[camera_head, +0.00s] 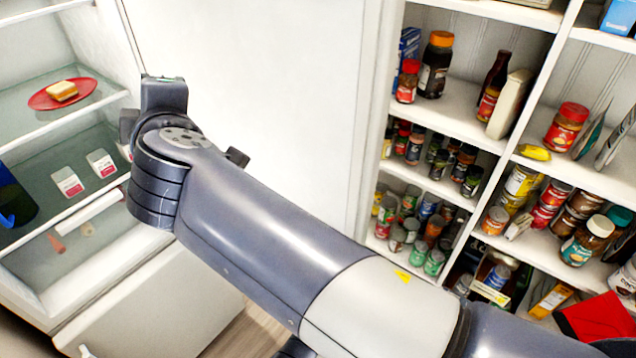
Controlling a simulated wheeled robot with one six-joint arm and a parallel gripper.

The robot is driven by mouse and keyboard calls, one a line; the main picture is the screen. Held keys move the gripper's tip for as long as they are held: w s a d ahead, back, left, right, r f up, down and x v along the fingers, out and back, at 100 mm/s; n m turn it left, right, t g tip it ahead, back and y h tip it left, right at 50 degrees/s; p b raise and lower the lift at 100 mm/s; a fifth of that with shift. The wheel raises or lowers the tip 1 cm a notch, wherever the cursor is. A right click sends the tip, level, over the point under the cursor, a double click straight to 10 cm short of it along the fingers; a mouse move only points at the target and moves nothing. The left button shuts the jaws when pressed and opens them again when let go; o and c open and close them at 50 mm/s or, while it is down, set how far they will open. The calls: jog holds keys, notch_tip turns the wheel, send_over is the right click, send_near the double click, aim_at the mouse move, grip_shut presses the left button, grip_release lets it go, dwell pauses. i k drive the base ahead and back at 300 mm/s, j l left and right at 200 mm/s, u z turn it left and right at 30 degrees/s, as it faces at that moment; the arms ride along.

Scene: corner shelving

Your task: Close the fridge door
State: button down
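The fridge (60,125) stands open at the left of the head view, its lit inside and glass shelves showing. A large plain white panel (260,80) fills the middle, right of the fridge opening. I cannot tell whether it is the fridge door or a wall. No door handle shows on it. My arm reaches from the lower right to the fridge's right edge. Its dark end (163,95) overlaps that edge in the picture; I cannot tell whether it touches. The fingers of my gripper cannot be made out.
Inside the fridge are a red plate (62,94) with food, two small cartons (67,182) and a dark blue container (15,200). White shelving (455,110) with several jars and cans stands at the right. A strip of wood floor (245,330) shows below.

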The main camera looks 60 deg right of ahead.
aim_at(301, 89)
jog(key=k+j, duration=0.2)
jog(key=j, duration=0.15)
jog(key=k+j, duration=0.25)
jog(key=j, duration=0.15)
jog(key=k+j, duration=0.2)
jog(key=j, duration=0.15)
